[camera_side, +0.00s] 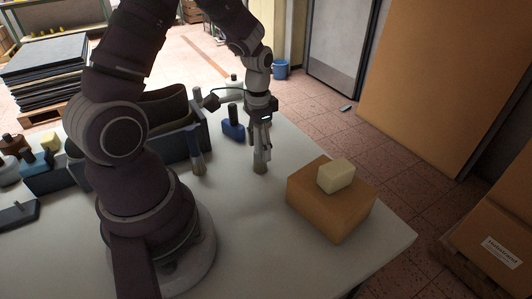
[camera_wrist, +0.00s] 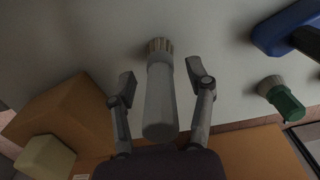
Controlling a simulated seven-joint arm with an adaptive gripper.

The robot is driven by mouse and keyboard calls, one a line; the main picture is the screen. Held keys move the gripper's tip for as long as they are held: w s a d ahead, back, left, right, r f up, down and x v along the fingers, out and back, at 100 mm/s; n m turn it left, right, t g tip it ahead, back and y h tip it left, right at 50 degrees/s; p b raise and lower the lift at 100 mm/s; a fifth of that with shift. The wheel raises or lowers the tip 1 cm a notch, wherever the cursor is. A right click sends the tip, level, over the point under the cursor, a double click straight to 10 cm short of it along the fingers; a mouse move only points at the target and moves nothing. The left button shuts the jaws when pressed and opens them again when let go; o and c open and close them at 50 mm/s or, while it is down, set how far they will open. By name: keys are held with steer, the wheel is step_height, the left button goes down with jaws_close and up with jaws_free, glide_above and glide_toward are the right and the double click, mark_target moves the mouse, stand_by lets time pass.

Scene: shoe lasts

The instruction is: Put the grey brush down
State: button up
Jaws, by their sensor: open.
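The grey brush (camera_wrist: 160,98) stands upright, its pale bristles (camera_wrist: 159,46) down on the white table. In the side view the brush (camera_side: 260,165) shows below my gripper, with its bristle end at the table top. My gripper (camera_wrist: 164,80) is open, with one finger on each side of the brush handle. In the wrist view there is a visible gap between the handle and each finger. In the side view my gripper (camera_side: 262,148) hides the upper part of the handle.
A brown box (camera_side: 330,205) with a cream block (camera_side: 336,175) on top stands to the right. A blue shoe last (camera_side: 233,128) is behind my gripper. A green brush (camera_wrist: 287,103) shows in the wrist view. Dark bins (camera_side: 180,143) stand left. Table between brush and box is clear.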

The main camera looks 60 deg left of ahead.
step_height(320, 180, up, 12)
steer(key=shift+d+r, duration=0.15)
steer(key=s+d+r+t, duration=0.4)
steer(key=s+d+t, duration=0.1)
steer(key=d, duration=0.4)
steer(key=shift+s+t, duration=0.3)
steer(key=shift+s, duration=0.45)
